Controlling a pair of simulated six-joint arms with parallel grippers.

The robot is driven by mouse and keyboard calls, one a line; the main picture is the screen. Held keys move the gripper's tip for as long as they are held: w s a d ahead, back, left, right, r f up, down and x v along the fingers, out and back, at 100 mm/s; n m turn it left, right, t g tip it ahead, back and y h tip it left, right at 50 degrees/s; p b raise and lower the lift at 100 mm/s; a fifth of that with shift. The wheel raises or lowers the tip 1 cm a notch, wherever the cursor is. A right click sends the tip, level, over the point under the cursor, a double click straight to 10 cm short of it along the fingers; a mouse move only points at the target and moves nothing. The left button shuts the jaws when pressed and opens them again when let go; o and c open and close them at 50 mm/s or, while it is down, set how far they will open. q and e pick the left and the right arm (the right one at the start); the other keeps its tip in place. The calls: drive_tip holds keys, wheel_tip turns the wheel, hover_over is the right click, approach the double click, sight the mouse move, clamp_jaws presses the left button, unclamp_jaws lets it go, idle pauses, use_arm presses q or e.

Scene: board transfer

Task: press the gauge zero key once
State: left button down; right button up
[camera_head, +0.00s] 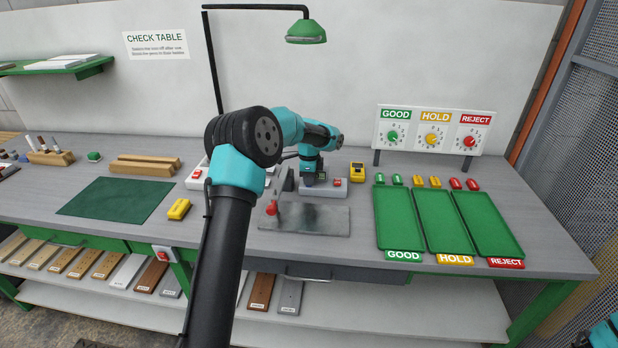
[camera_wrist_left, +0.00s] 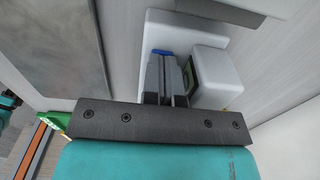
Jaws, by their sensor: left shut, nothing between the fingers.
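The gauge shows in the left wrist view as a white base (camera_wrist_left: 152,32) with a white block (camera_wrist_left: 216,68) that carries a small dark display. A blue key (camera_wrist_left: 162,53) shows just past my fingertips. My left gripper (camera_wrist_left: 172,60) is shut and empty, its fingers over the white base beside the display. I cannot tell whether they touch the key. In the head view my left gripper (camera_head: 314,182) points down at the back of the bench, partly hiding a white unit (camera_head: 336,189) there. My right gripper is out of view.
A grey plate (camera_head: 325,220) with a red-knobbed lever (camera_head: 272,207) lies in front of the gripper. A yellow device (camera_head: 357,172) stands to the right. Green trays (camera_head: 404,236) fill the right side. A green mat (camera_head: 115,199) and a yellow block (camera_head: 178,209) lie left.

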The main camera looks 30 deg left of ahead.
use_arm(q)
drive_tip(key=shift+s+f, duration=0.15)
drive_tip(key=shift+f, duration=0.6)
drive_tip(key=shift+r, duration=0.1)
wheel_tip(320, 180, up, 15)
idle(0.7)
